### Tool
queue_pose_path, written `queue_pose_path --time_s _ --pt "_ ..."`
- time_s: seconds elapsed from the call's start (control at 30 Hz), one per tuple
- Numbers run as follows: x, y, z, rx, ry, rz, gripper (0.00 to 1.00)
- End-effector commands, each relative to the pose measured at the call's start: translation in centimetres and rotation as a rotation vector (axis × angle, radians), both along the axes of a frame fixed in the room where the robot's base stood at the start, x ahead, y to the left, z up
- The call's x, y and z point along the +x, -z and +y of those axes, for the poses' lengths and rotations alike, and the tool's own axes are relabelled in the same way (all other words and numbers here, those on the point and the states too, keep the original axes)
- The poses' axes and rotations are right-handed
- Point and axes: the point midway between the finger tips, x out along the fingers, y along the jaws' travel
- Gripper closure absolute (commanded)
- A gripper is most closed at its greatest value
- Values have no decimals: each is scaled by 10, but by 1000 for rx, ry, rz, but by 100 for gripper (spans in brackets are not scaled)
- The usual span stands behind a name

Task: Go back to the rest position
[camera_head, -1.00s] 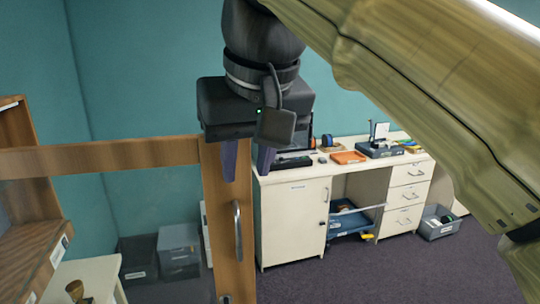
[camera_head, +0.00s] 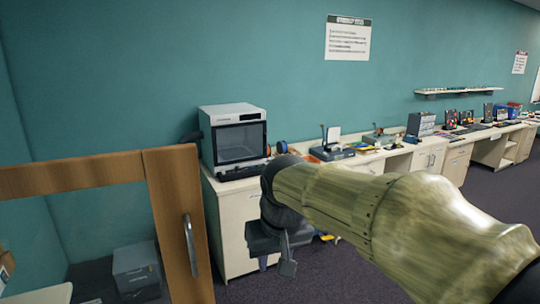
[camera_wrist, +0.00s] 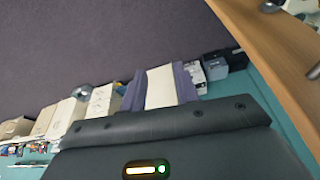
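My gripper (camera_wrist: 160,86) shows in the wrist view with its two purple fingers apart and nothing held between them; a pale cabinet front shows behind the gap. In the head view my gripper (camera_head: 272,262) hangs low in the middle, in front of the white cabinets, with its fingertips mostly hidden. It is to the right of the wooden door (camera_head: 178,225) with its metal handle (camera_head: 190,245), and apart from it.
A white box-shaped machine with a dark window (camera_head: 236,138) stands on the white counter along the teal wall. Dark carpet (camera_head: 335,280) is clear at the lower right.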

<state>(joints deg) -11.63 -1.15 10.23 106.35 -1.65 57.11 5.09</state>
Motion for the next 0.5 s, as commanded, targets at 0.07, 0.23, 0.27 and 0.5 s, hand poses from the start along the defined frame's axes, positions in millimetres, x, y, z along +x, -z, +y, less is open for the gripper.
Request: queue_pose_path --time_s 0.07,0.23,0.27,0.5 --pt "-1 34 -24 -5 46 19 69" --pt "-16 100 -73 -7 138 44 69" --pt "-21 111 -81 -7 153 48 69" --pt "-71 183 -134 -8 274 76 69"
